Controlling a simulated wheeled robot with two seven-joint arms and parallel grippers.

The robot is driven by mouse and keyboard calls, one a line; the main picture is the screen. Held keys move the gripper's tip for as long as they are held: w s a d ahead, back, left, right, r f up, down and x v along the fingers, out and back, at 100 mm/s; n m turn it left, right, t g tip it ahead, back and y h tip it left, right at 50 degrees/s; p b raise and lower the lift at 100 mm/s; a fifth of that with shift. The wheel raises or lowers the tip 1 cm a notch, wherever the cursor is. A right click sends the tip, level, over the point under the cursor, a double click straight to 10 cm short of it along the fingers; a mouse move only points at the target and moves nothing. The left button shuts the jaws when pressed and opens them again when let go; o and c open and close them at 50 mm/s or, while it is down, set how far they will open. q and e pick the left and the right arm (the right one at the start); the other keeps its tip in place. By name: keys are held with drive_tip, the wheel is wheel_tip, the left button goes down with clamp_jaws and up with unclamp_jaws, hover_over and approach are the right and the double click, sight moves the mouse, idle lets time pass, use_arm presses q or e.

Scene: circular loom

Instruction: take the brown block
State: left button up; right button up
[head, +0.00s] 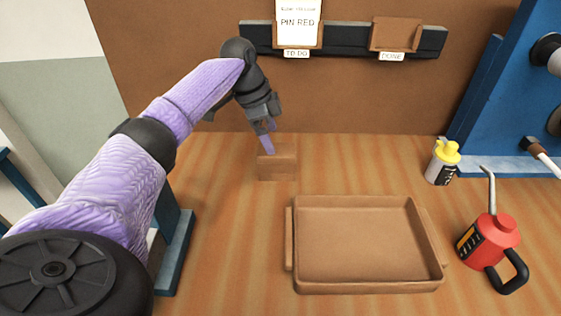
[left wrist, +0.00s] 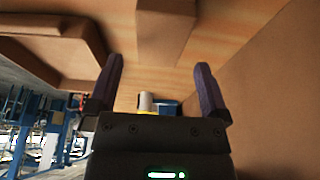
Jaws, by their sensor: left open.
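The brown block (head: 284,166) stands on the wooden table, behind the tray and in front of the brown back panel. In the left wrist view the block (left wrist: 165,32) shows at the top, beyond the fingertips and roughly in line with the gap between them. My left gripper (head: 267,142) points down at the block, and one purple finger overlaps the block's upper part in the head view. The left gripper (left wrist: 159,62) is open with nothing between its fingers. I cannot tell whether a finger touches the block. My right gripper is not in view.
An empty brown tray (head: 297,287) lies in front of the block. A yellow-capped bottle (head: 442,165) and a red oil can (head: 490,240) stand at the right. A dark rail (head: 345,41) with cards is on the back panel (head: 180,60). Table left of the block is clear.

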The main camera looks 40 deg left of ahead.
sight(279, 158)
use_arm(q)
drive_tip(key=b+x, duration=0.2)
drive_tip(key=x, duration=0.5)
drive_tip(key=shift+f+b, duration=0.3)
drive_tip(key=shift+f, duration=0.05)
drive_tip(key=shift+r, duration=0.1)
drive_tip(key=shift+c, duration=1.2)
clamp_jaws()
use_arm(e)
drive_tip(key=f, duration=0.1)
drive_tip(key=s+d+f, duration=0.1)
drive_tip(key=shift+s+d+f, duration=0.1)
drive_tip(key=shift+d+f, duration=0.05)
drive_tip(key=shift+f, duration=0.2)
